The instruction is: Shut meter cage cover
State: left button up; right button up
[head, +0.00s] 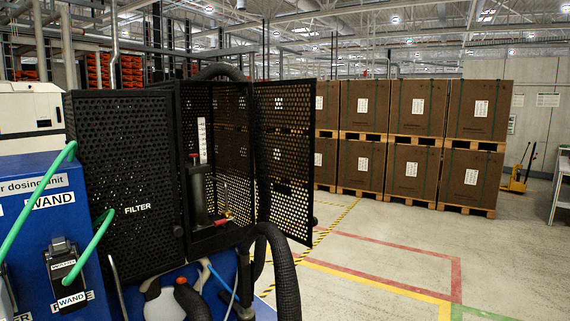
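The meter cage (240,110) is a black perforated-metal box in the left half of the head view. Its front is open, and a perforated cover panel (285,150) stands swung out on its right side. Inside the cage, an upright dark device (198,192) with a white scale strip (202,142) shows, with small brass and red fittings near the bottom. A black perforated panel (120,160) marked FILTER stands to the left of the opening. Neither of my grippers is in view.
A thick black hose (284,270) loops in front of the cage's lower right. A blue dosing unit (45,210) with green hoses and a WAND holder stands at the left. Stacked brown boxes (412,110) on pallets stand behind. The marked floor at right is clear.

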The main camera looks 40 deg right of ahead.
aim_at(285, 109)
jog(key=l+u, duration=0.2)
jog(key=l, duration=1.05)
jog(key=l+u, duration=0.2)
jog(key=l, duration=1)
